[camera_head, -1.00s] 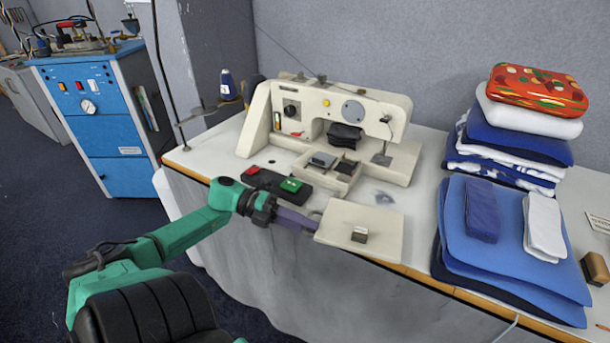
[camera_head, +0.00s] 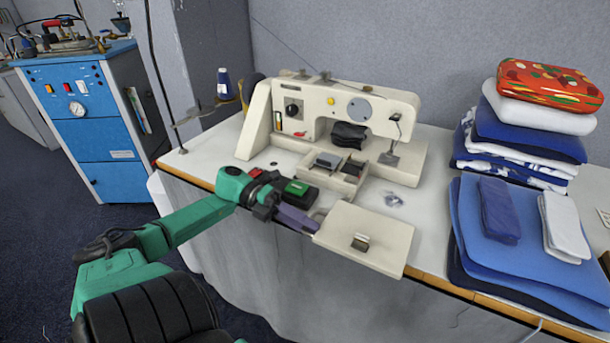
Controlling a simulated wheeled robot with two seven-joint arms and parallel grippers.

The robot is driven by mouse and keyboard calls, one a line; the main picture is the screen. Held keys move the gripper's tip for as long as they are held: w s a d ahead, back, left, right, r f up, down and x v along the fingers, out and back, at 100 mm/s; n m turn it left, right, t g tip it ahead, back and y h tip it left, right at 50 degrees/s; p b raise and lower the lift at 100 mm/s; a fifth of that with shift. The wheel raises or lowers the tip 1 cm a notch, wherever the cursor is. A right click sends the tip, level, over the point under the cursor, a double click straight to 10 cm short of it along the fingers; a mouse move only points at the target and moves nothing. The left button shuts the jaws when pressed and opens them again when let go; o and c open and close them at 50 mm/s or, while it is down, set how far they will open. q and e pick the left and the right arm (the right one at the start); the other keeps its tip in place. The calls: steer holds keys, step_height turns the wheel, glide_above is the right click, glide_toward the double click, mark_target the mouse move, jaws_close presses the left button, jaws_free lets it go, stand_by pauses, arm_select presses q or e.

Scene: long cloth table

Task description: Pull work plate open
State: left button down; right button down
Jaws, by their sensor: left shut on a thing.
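The cream work plate (camera_head: 385,238) juts out over the table's front edge, in front of the cream sewing machine (camera_head: 278,118). A small metal latch piece (camera_head: 360,242) sits on it. My left gripper (camera_head: 308,220) reaches in from the left and is shut on the left edge of the work plate. Its fingertips are small and partly hidden against the plate. My right gripper is not in view.
Folded blue cloths (camera_head: 520,270) lie on the table to the right. A taller cloth stack with a red patterned bundle (camera_head: 548,85) stands behind them. A blue machine (camera_head: 92,120) stands on the floor at left.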

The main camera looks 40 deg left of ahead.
arm_select(q)
steer(key=shift+s+d+f, duration=0.1)
steer(key=shift+s+f, duration=0.05)
steer(key=shift+f, duration=0.35)
steer(key=c, duration=1)
jaws_free()
steer(key=shift+c, duration=0.2)
steer(key=shift+o, duration=0.6)
steer(key=shift+r, duration=0.1)
steer(key=shift+w+r, duration=0.1)
steer(key=shift+w, duration=0.1)
steer(key=b+v, duration=0.4)
steer(key=v, duration=1)
steer(key=shift+s+a, duration=0.15)
steer(key=shift+a, duration=0.15)
